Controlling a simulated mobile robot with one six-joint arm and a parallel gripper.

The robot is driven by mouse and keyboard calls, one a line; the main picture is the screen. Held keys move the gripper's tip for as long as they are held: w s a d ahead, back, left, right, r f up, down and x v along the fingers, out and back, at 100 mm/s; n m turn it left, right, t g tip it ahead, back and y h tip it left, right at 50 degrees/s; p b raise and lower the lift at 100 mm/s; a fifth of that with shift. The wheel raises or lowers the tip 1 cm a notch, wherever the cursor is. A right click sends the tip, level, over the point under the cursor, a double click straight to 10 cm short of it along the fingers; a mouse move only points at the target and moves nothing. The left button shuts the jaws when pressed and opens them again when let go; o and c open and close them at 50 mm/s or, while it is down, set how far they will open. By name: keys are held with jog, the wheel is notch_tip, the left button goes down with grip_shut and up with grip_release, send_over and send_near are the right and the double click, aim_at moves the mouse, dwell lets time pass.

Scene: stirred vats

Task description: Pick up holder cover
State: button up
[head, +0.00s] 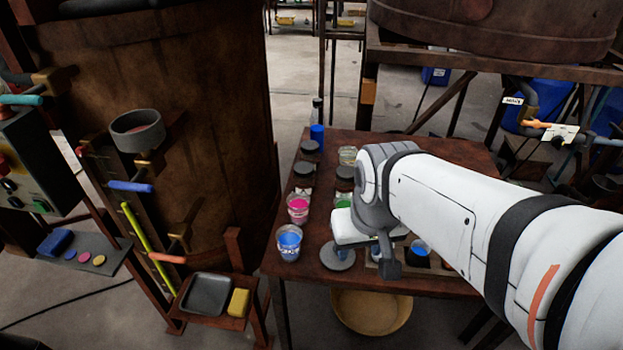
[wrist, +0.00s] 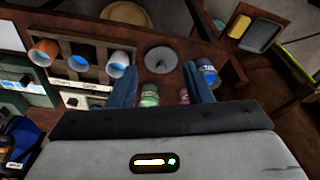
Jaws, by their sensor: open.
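A grey round cover with a small centre knob (wrist: 160,59) lies flat on the brown table in the wrist view. A grey disc that looks like the same cover (head: 338,256) shows in the head view, beside the blue jar and partly hidden by my gripper. Other dark round lids lie farther back, so I cannot be sure which one the task names. My gripper (wrist: 158,70) is open and empty, its blue fingers on either side of the cover in the picture. Its height above the table is unclear. In the head view my gripper (head: 372,252) hangs over the table's front part.
The blue jar (wrist: 207,72) is close beside the right finger. A green jar (wrist: 149,95) and a pink jar (wrist: 184,96) show between the fingers. A rack with several cups (wrist: 78,62) stands left in the wrist view. A large rusty vat (head: 160,110) stands left of the table.

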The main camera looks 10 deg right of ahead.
jog(key=o, duration=0.6)
jog(key=shift+g, duration=0.7)
jog(key=w+f, duration=0.1)
jog(key=w, duration=0.1)
jog(key=w+f+p, duration=0.1)
jog(key=w, duration=0.1)
jog(key=w+f, duration=0.1)
jog(key=w, duration=0.1)
jog(key=shift+w+d+f, duration=0.2)
jog(key=shift+w+d, duration=0.1)
jog(key=o, duration=0.6)
jog(key=shift+n+g, duration=0.4)
jog(key=shift+g, duration=0.2)
jog(key=w+f, duration=0.3)
jog(key=w+f+p, duration=0.1)
jog(key=w+f, duration=0.2)
jog(key=f, duration=0.1)
jog(key=shift+f, duration=0.1)
jog(key=shift+c, duration=0.2)
jog(key=shift+w+a+f+p, duration=0.1)
jog(key=shift+w+f+p, duration=0.1)
jog(key=shift+f, duration=1.2)
jog(key=shift+w+d+f+p, duration=0.1)
jog(key=shift+w+f, duration=0.15)
jog(key=shift+f, duration=1.1)
jog(key=shift+w+a+f+p, duration=0.1)
jog(key=shift+w+f+p, duration=0.1)
jog(key=shift+f, duration=1.2)
